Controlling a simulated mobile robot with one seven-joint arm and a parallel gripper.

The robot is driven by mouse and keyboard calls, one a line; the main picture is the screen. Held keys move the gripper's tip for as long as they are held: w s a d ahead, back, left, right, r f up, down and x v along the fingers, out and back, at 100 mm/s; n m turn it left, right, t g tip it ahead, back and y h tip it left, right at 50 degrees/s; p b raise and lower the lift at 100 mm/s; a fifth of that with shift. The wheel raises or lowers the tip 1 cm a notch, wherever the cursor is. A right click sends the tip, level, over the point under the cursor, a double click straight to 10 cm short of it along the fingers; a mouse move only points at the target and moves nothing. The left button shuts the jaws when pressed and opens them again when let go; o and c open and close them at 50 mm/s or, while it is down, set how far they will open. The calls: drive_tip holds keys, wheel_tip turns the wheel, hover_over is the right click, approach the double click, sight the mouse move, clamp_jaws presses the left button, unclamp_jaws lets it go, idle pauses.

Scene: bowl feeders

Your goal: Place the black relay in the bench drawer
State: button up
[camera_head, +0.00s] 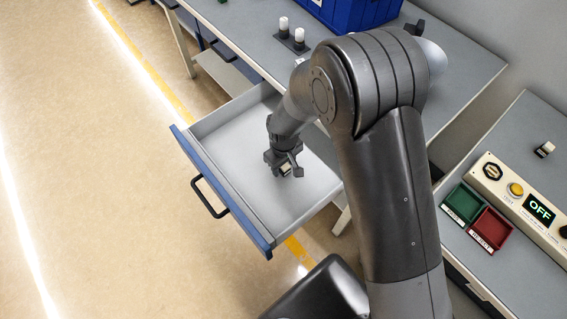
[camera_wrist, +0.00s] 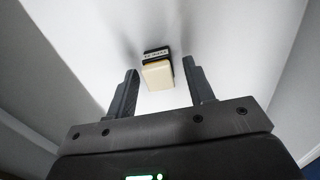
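The bench drawer (camera_head: 213,146) is pulled open, with a pale grey inside and a blue front. My gripper (camera_head: 287,168) is inside the drawer's outline, pointing down toward its floor. In the wrist view my gripper (camera_wrist: 163,88) has its two fingers spread. A small black relay with a cream part and a white label (camera_wrist: 156,54) is at the fingertips, with a gap to each finger. It lies on or just above the drawer floor; I cannot tell which. In the head view the relay is mostly hidden by the gripper, with a pale bit (camera_head: 285,170) showing.
The grey bench (camera_head: 240,27) above the drawer carries a blue bin (camera_head: 352,12) and white-topped parts on a dark base (camera_head: 293,42). On the right bench are a green tray (camera_head: 463,203), a red tray (camera_head: 490,229), a control panel (camera_head: 515,188) and a small black-and-white part (camera_head: 545,149).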

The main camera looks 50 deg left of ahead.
wheel_tip(320, 180, up, 12)
drive_tip(key=shift+r, duration=0.2)
idle(0.5)
drive_tip(key=w+d+r+m+t+y, duration=0.1)
drive_tip(key=w+d+r+m, duration=0.3)
drive_tip(key=w+d+r, duration=0.55)
drive_tip(key=w+d+r+m+t, duration=0.1)
drive_tip(key=w+d+r+m, duration=0.3)
drive_tip(key=w+d+r, duration=0.55)
drive_tip(key=s+d+r+m+t, duration=0.1)
drive_tip(key=s+d+r+m, duration=0.1)
drive_tip(key=d, duration=0.8)
drive_tip(key=s+d+r+m+t, duration=0.1)
drive_tip(key=s+d+r+m, duration=0.2)
drive_tip(key=s+d, duration=0.3)
drive_tip(key=s+d+r+m+t+h, duration=0.1)
drive_tip(key=s+d+r+m, duration=0.2)
drive_tip(key=d, duration=1.2)
drive_tip(key=shift+s+d+r+m+t, duration=0.3)
drive_tip(key=shift+s+m, duration=0.25)
drive_tip(key=shift+m, duration=0.45)
